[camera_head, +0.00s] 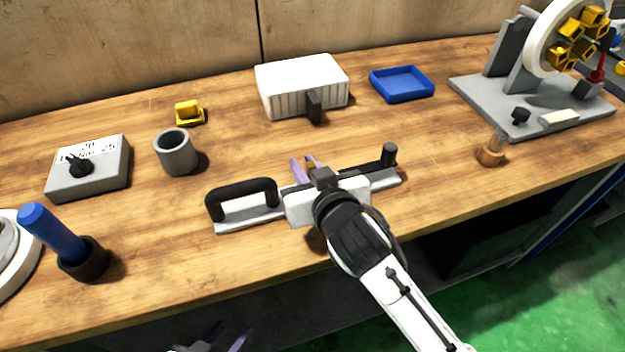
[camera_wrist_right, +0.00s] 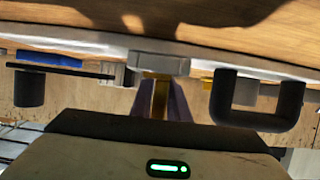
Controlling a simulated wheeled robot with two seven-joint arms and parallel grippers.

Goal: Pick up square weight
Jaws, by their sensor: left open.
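A small yellow block on a yellow base (camera_head: 188,113), which looks like the square weight, stands on the table at the back left, with no gripper near it. My right gripper (camera_head: 304,165) is over a grey bar tool with a black handle (camera_head: 243,200) at the table's middle. In the right wrist view, a gold-coloured piece (camera_wrist_right: 160,92) shows between my right gripper's purple fingers (camera_wrist_right: 160,105), below a grey block; I cannot tell whether they grip it. My left gripper (camera_head: 226,340) is open at the bottom edge, below the table front.
A grey cup (camera_head: 175,152), grey box (camera_head: 90,168) and blue-handled tool in a black holder (camera_head: 52,232) stand at the left. A white ribbed box (camera_head: 300,85) and blue tray (camera_head: 402,83) are at the back. A grey stand with a wheel (camera_head: 500,88) is at the right.

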